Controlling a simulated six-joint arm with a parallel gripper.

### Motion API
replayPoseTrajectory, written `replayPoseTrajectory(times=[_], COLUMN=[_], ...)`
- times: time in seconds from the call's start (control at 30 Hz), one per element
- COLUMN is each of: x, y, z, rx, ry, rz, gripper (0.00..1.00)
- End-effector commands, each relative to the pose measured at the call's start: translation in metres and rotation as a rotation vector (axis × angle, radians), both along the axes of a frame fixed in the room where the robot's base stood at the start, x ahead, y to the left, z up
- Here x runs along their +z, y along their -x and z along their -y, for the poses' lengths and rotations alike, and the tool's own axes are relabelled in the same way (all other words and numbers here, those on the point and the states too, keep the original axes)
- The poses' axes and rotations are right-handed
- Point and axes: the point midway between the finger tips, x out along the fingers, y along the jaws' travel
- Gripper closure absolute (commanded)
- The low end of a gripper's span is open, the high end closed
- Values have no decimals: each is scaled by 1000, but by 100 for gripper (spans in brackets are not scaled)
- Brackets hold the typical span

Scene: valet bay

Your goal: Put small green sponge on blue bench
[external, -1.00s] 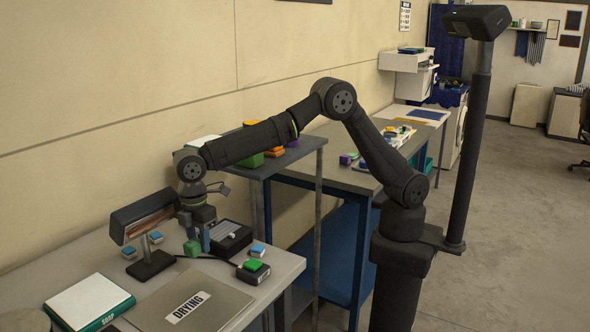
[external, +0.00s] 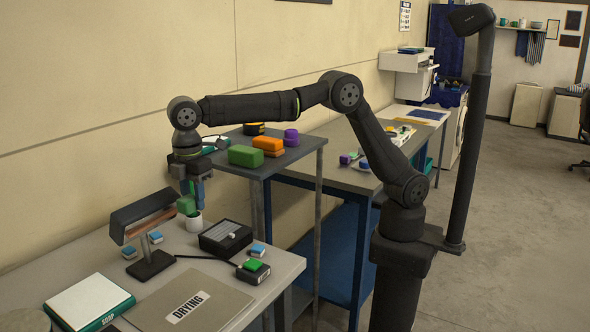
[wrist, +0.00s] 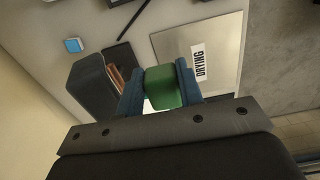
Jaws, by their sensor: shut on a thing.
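The small green sponge (external: 186,205) is held between the blue fingers of my gripper (external: 192,195), above the near grey table (external: 75,254). In the wrist view, the sponge (wrist: 162,87) sits between both fingertips of my gripper (wrist: 161,84). The blue bench (external: 318,136), with a blue frame and a grey top, stands to the right, beyond the dark raised shelf. Purple, blue and other small items lie on part of its top.
The dark shelf (external: 222,163), holding a larger green block (external: 245,156), an orange block (external: 267,143) and a purple piece (external: 291,138), stands between my gripper and the bench. A lamp (external: 143,212), white cup (external: 194,221) and black box (external: 225,238) are near my gripper.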

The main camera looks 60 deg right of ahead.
Motion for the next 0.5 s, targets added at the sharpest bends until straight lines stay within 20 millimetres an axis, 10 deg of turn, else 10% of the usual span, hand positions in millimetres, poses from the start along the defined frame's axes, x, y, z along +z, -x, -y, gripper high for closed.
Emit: replayPoseTrajectory(times=[0.5], x=[49], y=[-29], z=[26], rx=[-47], ry=[-1], rz=[1], gripper=[88])
